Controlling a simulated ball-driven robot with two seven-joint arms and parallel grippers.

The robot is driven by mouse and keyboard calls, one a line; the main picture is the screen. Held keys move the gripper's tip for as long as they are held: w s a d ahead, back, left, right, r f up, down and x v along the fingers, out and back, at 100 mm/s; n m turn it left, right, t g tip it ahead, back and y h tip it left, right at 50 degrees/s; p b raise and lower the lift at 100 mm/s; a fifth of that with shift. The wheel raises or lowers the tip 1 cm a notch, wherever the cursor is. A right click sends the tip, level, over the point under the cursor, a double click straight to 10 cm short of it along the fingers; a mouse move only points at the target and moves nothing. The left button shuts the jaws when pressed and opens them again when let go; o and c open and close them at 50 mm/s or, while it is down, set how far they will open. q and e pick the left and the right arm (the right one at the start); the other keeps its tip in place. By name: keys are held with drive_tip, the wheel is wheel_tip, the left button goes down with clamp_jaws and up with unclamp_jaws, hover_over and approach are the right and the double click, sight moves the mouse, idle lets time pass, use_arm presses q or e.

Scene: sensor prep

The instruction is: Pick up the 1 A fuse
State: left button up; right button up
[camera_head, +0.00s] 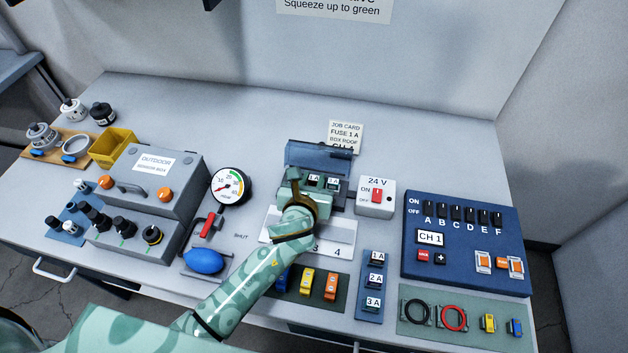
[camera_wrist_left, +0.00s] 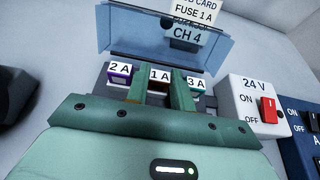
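The 1 A fuse (camera_wrist_left: 159,76) stands in the middle of a row in an open box with a raised clear blue lid (camera_wrist_left: 165,35). The 2 A fuse (camera_wrist_left: 120,70) is to its left and the 3 A fuse (camera_wrist_left: 196,81) to its right. My left gripper (camera_wrist_left: 160,92) has one green finger on each side of the 1 A fuse, very close to it. I cannot tell whether the fingers press on it. In the head view my left gripper (camera_head: 309,188) is at the box and hides part of the row. My right gripper is not in view.
A 24 V switch box (camera_head: 376,197) stands close to the right of the fuse box. A pressure gauge (camera_head: 231,186) is to the left. A blue panel (camera_head: 465,242) and a blue strip labelled 1 A, 2 A, 3 A (camera_head: 388,272) are at the right. The table's back is mostly clear.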

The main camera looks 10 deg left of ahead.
use_arm(q)
drive_tip(key=shift+c, duration=0.9)
